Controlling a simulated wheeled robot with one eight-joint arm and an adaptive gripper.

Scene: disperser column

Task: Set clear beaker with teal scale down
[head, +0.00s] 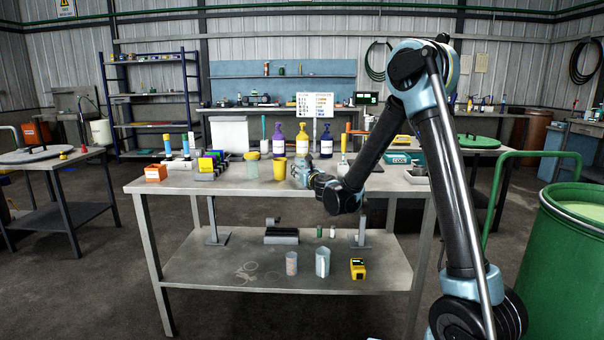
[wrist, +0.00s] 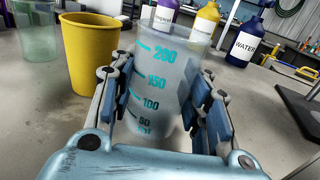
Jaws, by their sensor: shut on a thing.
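The clear beaker with teal scale (wrist: 160,85) stands between my gripper's fingers in the wrist view, its teal numbers facing the camera. My gripper (wrist: 160,110) is shut on it, with a padded finger against each side. In the head view my gripper (head: 303,174) is over the front part of the workbench top (head: 230,187), just right of a yellow cup (head: 280,169). The beaker is mostly hidden there by the gripper. It looks roughly upright and low over the bench; I cannot tell whether its base touches the surface.
The yellow cup (wrist: 92,50) is close on the left in the wrist view, with a greenish clear beaker (wrist: 36,30) beyond it. Purple (head: 278,138), yellow (head: 302,140) and blue WATER (wrist: 240,38) bottles stand behind. Bare bench shows in front and to the right.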

